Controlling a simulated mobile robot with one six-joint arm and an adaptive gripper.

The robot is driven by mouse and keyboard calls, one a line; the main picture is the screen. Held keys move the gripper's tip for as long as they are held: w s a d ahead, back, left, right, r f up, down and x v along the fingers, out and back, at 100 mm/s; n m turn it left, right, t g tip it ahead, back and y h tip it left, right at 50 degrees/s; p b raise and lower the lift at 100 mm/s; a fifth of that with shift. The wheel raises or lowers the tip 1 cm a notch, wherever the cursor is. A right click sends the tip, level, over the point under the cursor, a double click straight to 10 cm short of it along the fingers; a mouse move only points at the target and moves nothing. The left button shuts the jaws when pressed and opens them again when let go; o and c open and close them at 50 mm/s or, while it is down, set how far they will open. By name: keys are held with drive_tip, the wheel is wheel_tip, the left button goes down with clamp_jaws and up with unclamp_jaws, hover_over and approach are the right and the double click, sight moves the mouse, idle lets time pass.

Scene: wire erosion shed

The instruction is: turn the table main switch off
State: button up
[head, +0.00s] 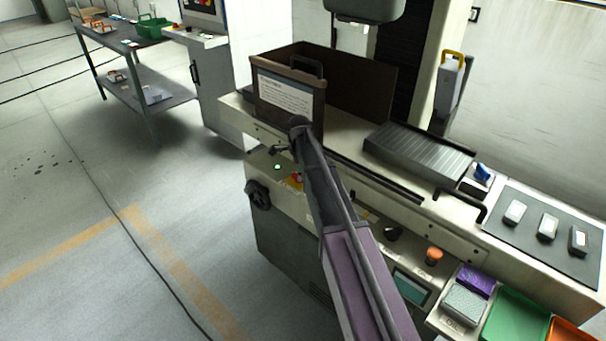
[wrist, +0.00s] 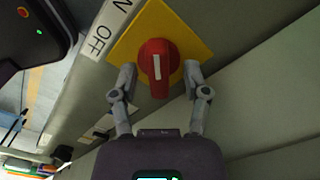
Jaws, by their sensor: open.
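The table main switch (wrist: 157,66) is a red rotary knob with a white mark, on a yellow square plate (wrist: 187,29), in the wrist view. A label reading OFF (wrist: 98,39) is beside the plate, with part of another label at its upper end. My gripper (wrist: 160,75) is open, with one finger on each side of the knob's lower part. I cannot tell whether the fingers touch it.
A black handwheel (head: 258,194) sticks out left of the switch. A brown guard box (head: 291,97) stands on the machine above. An orange-red button (head: 433,255) and coloured bins (head: 515,318) are at the right.

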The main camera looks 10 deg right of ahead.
clamp_jaws()
drive_tip(key=shift+d, duration=0.55)
drive_tip(key=shift+a, duration=0.5)
